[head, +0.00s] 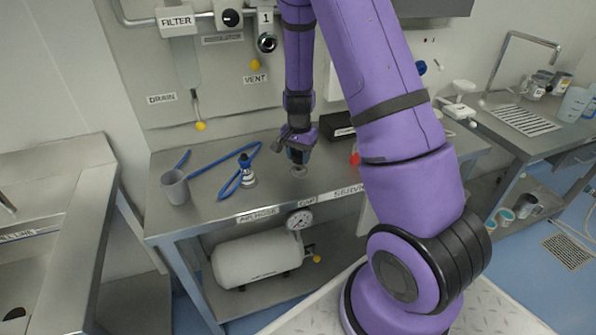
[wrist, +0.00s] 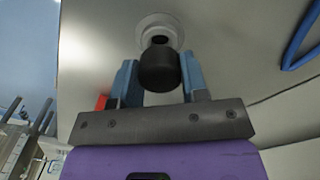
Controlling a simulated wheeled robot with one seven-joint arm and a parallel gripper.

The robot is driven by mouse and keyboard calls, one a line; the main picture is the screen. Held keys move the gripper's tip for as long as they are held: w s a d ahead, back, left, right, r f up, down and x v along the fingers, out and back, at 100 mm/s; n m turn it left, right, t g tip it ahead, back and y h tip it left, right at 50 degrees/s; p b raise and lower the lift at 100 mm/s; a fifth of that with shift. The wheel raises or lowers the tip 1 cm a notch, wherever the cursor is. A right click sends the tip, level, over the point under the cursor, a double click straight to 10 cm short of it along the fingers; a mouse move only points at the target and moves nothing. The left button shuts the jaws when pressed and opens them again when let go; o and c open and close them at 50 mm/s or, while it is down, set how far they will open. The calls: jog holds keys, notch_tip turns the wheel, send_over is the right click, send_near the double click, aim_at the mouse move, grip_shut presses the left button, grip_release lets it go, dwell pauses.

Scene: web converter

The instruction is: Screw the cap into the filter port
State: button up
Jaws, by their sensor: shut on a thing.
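My gripper (head: 297,156) is low over the steel bench (head: 215,200), beside the CAP label. In the wrist view its blue fingers (wrist: 158,78) are shut on a black cap (wrist: 158,68), one finger on each side. A pale round seat (wrist: 160,30) lies just beyond the cap, and in the head view the seat (head: 299,172) is on the bench under my gripper. I cannot tell whether the cap touches it. The filter (head: 176,21) is on the wall panel at upper left, with a clear bowl (head: 188,68) below. I cannot make out its port clearly.
A blue hose (head: 228,165) with a fitting (head: 248,181) and a grey cup (head: 175,187) are on the bench at left. A black box (head: 340,125) and a red thing (head: 354,159) are at right. Yellow knobs (head: 201,126) stick out from the panel.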

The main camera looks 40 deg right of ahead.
jog(key=shift+r, duration=0.35)
jog(key=shift+r, duration=0.1)
jog(key=shift+r, duration=1.85)
